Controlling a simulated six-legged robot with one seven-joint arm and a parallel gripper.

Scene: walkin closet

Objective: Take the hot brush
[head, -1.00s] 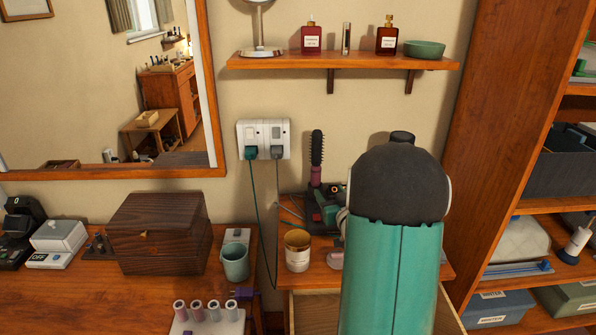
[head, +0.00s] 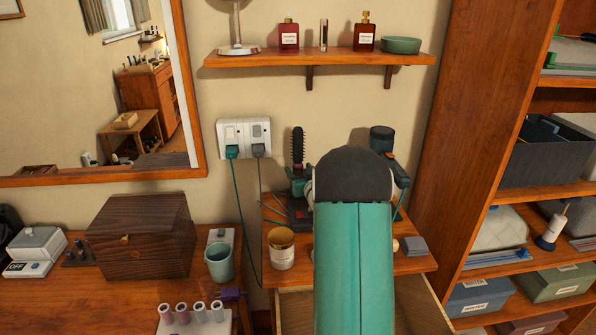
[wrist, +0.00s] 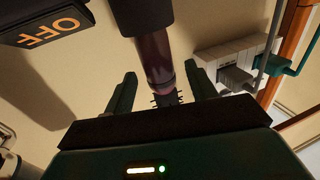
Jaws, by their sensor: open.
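The hot brush (head: 298,147) stands upright against the wall beneath the shelf in the head view, its dark bristled end up. Its lower part is hidden behind green and dark parts beside my arm. In the wrist view, which is upside down, the mauve shaft of the hot brush (wrist: 155,57) hangs from a dark section at the top. Its bristled end lies between the fingers in the picture and is partly hidden by my gripper body. My gripper (wrist: 163,82) is open, one finger on each side of the brush; I cannot tell contact.
A wall socket (head: 244,138) with two plugs and cords is left of the brush. A tin (head: 281,249) and a teal cup (head: 219,263) stand near my arm. A wooden box (head: 141,238) is at left, an open drawer (head: 293,310) below, shelves at right.

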